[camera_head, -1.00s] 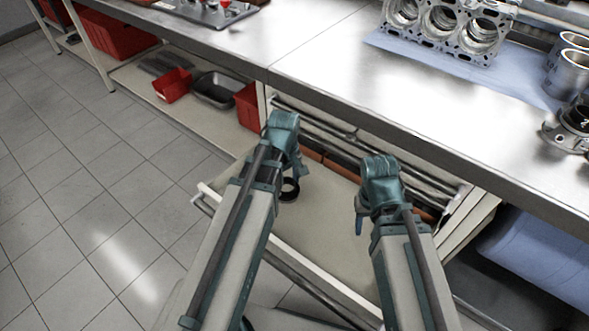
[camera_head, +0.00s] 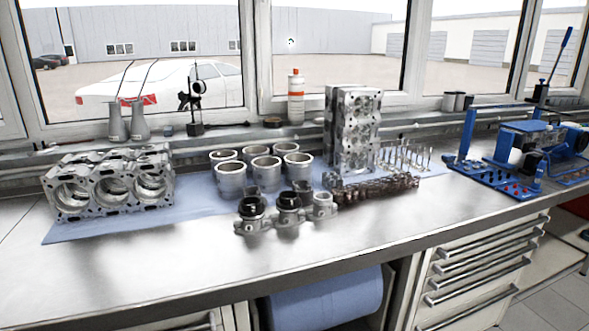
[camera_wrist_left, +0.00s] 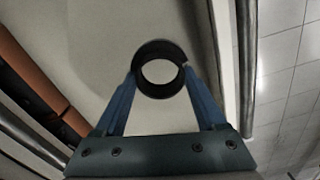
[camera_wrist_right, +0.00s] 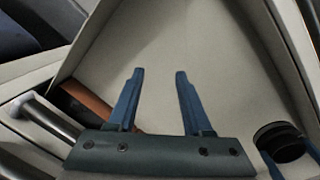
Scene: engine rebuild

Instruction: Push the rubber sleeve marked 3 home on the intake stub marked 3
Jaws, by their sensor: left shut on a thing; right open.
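A black rubber sleeve (camera_wrist_left: 160,47) shows as a ring in the left wrist view, between the two blue fingers of my left gripper (camera_wrist_left: 158,86), which is shut on it. It also shows at the right edge of the right wrist view (camera_wrist_right: 278,142). No number on it is readable. My right gripper (camera_wrist_right: 160,76) is open and empty over the pale drawer. In the head view, the metal intake part (camera_head: 262,227) stands on the bench. Its left and middle stubs carry black sleeves; its right stub (camera_head: 322,199) is bare metal. Stub marks are too small to read. Neither gripper shows in the head view.
Behind the intake stand several metal cylinder liners (camera_head: 231,180). An engine block (camera_head: 110,185) is at left, an upright cylinder head (camera_head: 352,130) and a camshaft (camera_head: 375,190) at right. The bench front (camera_head: 200,265) is clear. The open drawer (camera_wrist_right: 215,60) lies under my right gripper.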

